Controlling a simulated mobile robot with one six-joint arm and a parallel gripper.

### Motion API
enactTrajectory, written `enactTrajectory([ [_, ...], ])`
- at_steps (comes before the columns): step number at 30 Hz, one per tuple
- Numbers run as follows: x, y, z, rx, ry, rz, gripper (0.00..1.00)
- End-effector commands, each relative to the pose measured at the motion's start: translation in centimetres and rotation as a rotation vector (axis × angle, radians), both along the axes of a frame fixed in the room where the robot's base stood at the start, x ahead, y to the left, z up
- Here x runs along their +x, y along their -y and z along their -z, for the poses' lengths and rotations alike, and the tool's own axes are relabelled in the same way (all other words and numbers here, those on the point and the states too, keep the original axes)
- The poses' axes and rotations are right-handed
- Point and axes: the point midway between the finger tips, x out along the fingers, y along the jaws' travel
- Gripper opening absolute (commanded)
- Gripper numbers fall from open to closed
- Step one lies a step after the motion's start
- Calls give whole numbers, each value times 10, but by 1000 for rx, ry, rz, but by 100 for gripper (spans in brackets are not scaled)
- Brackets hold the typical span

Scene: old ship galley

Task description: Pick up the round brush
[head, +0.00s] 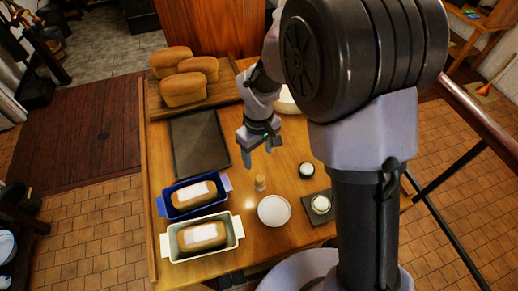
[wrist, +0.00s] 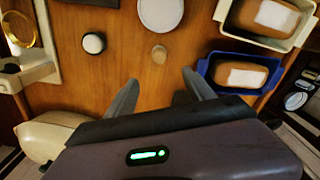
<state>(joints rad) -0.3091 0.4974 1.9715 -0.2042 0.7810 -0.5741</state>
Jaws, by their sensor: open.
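A small tan upright cylinder (head: 260,183), which looks like the round brush, stands on the wooden table (head: 240,215). In the wrist view the brush (wrist: 159,53) shows end-on as a small pale round top, ahead of the fingertips and roughly centred between them. Its bristles are too small to make out. My gripper (head: 258,156) is open and empty, pointing down above the table, just behind the brush in the head view. Both fingers of my gripper (wrist: 160,82) show apart in the wrist view, with nothing between them.
A white plate (head: 274,210) stands close by the brush. A small dark round thing with a white top (head: 306,170) stands to its right. Blue (head: 227,182) and cream (head: 164,246) loaf pans are at left. A dark flat tray (head: 200,145) and several loaves (head: 184,90) lie further back.

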Motion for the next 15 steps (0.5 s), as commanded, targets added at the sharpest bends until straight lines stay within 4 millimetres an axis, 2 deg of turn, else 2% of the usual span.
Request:
enactTrajectory([
  [1, -2, 1, 19, -2, -5, 1, 62],
  [3, -2, 1, 42, -2, -5, 2, 62],
  [7, -2, 1, 80, -2, -5, 4, 62],
  [10, -2, 1, 100, 0, -4, 4, 62],
  [15, -2, 1, 114, 0, -1, 6, 62],
])
